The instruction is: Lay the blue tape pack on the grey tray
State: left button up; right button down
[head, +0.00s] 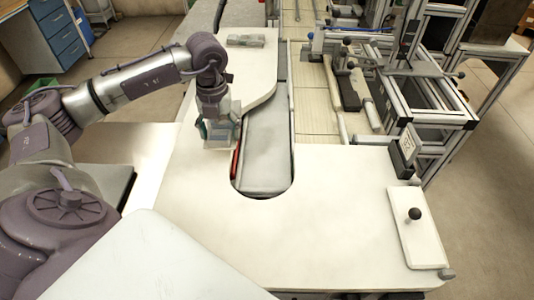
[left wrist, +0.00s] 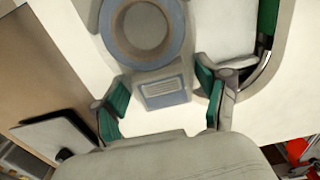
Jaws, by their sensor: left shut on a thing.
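The blue tape pack (left wrist: 165,91) shows in the left wrist view as a pale grey block with a blue tape ring and a blue label patch. My left gripper (left wrist: 160,98) is shut on it, with green finger pads at both sides of the label end. In the head view my left gripper (head: 217,122) points down with the pack (head: 221,143) over the white table, just left of the slot. A long grey tray-like bed (head: 266,150) lies in the U-shaped slot to the right; I cannot tell for certain that it is the grey tray. My right gripper is out of view.
The white table (head: 300,225) is bare in front of the slot. A small flat grey thing (head: 245,41) lies at its far end. A white plate with a black knob (head: 415,214) and a small display (head: 405,148) stand at the right. Aluminium framing is behind.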

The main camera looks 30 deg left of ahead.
pick_arm(q)
jog(key=p, duration=0.4)
send_over(266, 159)
jog(key=f, duration=0.7)
jog(key=shift+s+a, duration=0.1)
jog(key=shift+s, duration=0.1)
jog(key=shift+w+f, duration=0.15)
jog(key=shift+f, duration=0.1)
notch_tip(266, 159, down, 3)
jog(key=shift+f+p, duration=0.1)
jog(key=shift+p, duration=0.65)
jog(key=shift+f, duration=0.5)
jog(key=shift+f, duration=0.1)
jog(key=o, duration=1.3)
